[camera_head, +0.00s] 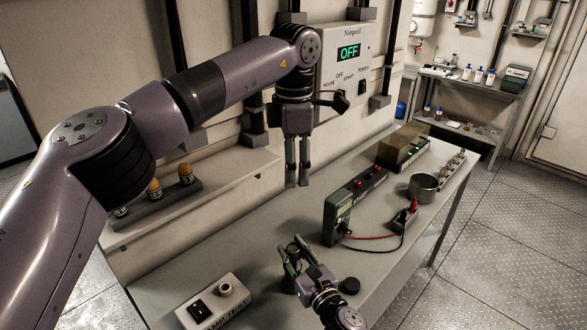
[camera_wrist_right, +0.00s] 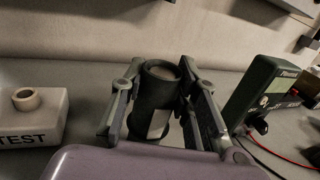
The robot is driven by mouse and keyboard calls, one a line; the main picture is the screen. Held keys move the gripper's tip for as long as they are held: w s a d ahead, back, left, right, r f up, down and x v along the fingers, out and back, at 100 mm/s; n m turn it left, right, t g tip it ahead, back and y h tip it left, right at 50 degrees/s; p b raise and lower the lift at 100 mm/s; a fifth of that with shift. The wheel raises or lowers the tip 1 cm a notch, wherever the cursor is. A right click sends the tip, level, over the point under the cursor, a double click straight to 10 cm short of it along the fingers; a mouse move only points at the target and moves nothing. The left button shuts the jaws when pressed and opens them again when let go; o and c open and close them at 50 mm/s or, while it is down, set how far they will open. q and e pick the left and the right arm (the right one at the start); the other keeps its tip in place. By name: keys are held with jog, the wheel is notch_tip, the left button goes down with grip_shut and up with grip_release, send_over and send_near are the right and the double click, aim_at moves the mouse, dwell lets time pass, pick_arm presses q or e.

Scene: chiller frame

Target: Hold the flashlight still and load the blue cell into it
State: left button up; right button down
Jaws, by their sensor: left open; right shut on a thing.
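A dark flashlight tube (camera_wrist_right: 152,105) stands upright between the fingers of my right gripper (camera_wrist_right: 165,105) in the right wrist view, its round top end facing up. In the head view my right gripper (camera_head: 290,258) is low over the bench, shut on the flashlight, which is mostly hidden there. My left gripper (camera_head: 297,183) hangs fingers-down above the bench, open and empty, its fingers close together.
A lamp test box (camera_head: 212,302) sits at front left, a small black cap (camera_head: 350,286) right of my right gripper. A green meter (camera_head: 338,218) with leads, a long box (camera_head: 366,186) and a metal pot (camera_head: 423,187) stand to the right. The bench middle is mostly clear.

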jog(key=c, duration=1.2)
grip_release()
jog(key=shift+o, duration=0.2)
